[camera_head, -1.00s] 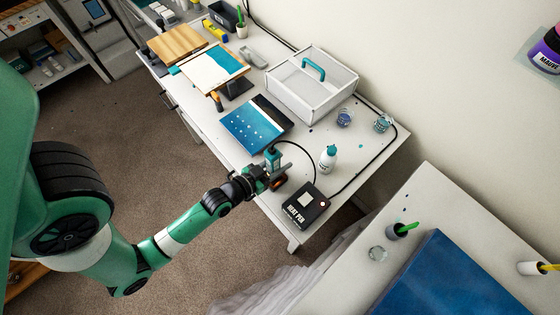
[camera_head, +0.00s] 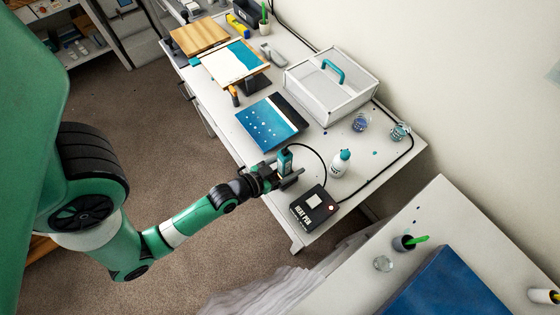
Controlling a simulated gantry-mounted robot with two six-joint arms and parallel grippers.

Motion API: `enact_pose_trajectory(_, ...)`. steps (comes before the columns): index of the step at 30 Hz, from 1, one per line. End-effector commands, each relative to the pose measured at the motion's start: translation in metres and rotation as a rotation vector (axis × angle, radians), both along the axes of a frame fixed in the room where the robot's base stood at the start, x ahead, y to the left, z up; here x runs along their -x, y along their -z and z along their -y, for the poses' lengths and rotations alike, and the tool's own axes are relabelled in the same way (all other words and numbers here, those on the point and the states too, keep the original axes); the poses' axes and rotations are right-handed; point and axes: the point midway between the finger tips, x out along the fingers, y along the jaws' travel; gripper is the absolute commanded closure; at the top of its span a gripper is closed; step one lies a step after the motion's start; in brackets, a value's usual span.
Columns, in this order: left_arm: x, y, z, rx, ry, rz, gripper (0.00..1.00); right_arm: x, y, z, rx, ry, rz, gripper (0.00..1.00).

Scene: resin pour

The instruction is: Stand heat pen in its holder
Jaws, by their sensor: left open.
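The teal heat pen (camera_head: 285,160) stands upright near the front edge of the white table, with a black cable curving from its top. My left gripper (camera_head: 284,179) is at the pen's lower part, its jaws open around or just beside it; I cannot tell which. The pen's tip and whatever is under it are hidden by the gripper, so I cannot see whether it sits in a holder. The black box (camera_head: 313,206) labelled HEAT PEN, with a small lit light, lies just right of the gripper. My right gripper is not in view.
A white bottle with a teal cap (camera_head: 340,163) stands behind the box. A blue panel (camera_head: 269,122) and a white bin with a teal handle (camera_head: 325,91) lie farther back. Two small cups (camera_head: 360,122) (camera_head: 399,132) are at the back right. A second table (camera_head: 440,210) is at the lower right.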

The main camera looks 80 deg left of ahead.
Motion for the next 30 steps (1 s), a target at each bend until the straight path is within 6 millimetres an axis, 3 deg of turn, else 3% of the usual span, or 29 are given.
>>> enact_pose_trajectory(7,0.050,-0.012,0.021,0.003,-0.003,-0.002,0.24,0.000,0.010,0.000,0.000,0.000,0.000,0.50)
enact_pose_trajectory(13,0.084,-0.016,0.033,0.006,-0.014,-0.003,0.24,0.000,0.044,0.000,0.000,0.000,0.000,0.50)
enact_pose_trajectory(18,0.093,-0.027,0.039,0.003,-0.005,0.000,0.24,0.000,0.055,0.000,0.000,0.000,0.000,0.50)
enact_pose_trajectory(30,0.094,-0.032,0.041,-0.001,0.000,0.002,0.24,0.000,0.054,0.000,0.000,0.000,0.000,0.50)
